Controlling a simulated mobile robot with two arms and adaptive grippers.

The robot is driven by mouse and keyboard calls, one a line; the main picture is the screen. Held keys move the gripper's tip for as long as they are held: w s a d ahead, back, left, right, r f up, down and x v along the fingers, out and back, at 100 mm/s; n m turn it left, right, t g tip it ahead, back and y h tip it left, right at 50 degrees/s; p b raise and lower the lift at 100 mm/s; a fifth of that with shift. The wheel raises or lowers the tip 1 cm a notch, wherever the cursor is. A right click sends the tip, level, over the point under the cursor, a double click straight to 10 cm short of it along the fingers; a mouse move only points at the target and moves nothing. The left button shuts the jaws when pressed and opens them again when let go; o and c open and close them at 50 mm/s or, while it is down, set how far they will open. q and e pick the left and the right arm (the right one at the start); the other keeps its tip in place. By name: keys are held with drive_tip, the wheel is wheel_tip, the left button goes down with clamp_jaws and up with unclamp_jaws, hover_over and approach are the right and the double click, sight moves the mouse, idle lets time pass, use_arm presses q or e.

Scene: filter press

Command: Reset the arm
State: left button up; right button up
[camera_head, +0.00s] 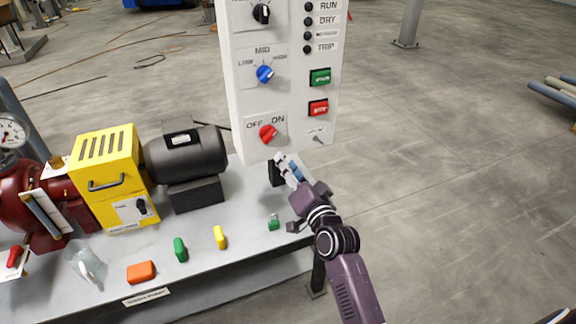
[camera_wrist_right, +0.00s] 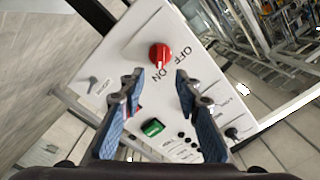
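My right arm comes in from the lower right of the head view. Its gripper (camera_head: 291,170) is just below the lower edge of the white control panel (camera_head: 246,103). In the right wrist view the gripper (camera_wrist_right: 158,90) is open, with two blue-padded fingers apart and nothing between them. The red OFF/ON knob (camera_head: 267,132) is on the panel above the gripper; it also shows in the wrist view (camera_wrist_right: 160,55), beyond the fingertips. My left gripper does not show.
The panel also has a blue knob (camera_head: 265,74), a green button (camera_head: 320,77) and a red button (camera_head: 318,107). A grey bench (camera_head: 215,255) carries a yellow guard (camera_head: 108,160), a dark motor (camera_head: 187,155) and several small coloured items. Open floor lies to the right.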

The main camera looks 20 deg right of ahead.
drive_tip(key=shift+f, duration=0.1)
idle(0.3)
drive_tip(key=s+a+f+n+g, duration=0.1)
drive_tip(key=s+f+n+g, duration=0.3)
drive_tip(key=f, duration=0.9)
drive_tip(key=s+a+f+m+g, duration=0.15)
drive_tip(key=s+f, duration=0.45)
drive_tip(key=f, duration=0.6)
drive_tip(key=s+a+f+n+g, duration=0.25)
drive_tip(key=s+f, duration=0.25)
drive_tip(key=f, duration=0.8)
drive_tip(key=s+d+f+n+g, duration=0.25)
drive_tip(key=s+f+g, duration=0.25)
drive_tip(key=s+f, duration=1.3)
drive_tip(key=s+d+f+n+g, duration=0.1)
drive_tip(key=s+f+n+g, duration=0.1)
drive_tip(key=s, duration=1)
drive_tip(key=s+d+f+n+g, duration=0.1)
drive_tip(key=s+d+f+g, duration=0.1)
drive_tip(key=s, duration=1)
drive_tip(key=shift+f+n+h, duration=0.3)
drive_tip(key=shift+f+n, duration=0.05)
drive_tip(key=shift+f, duration=0.2)
drive_tip(key=shift+w, duration=0.1)
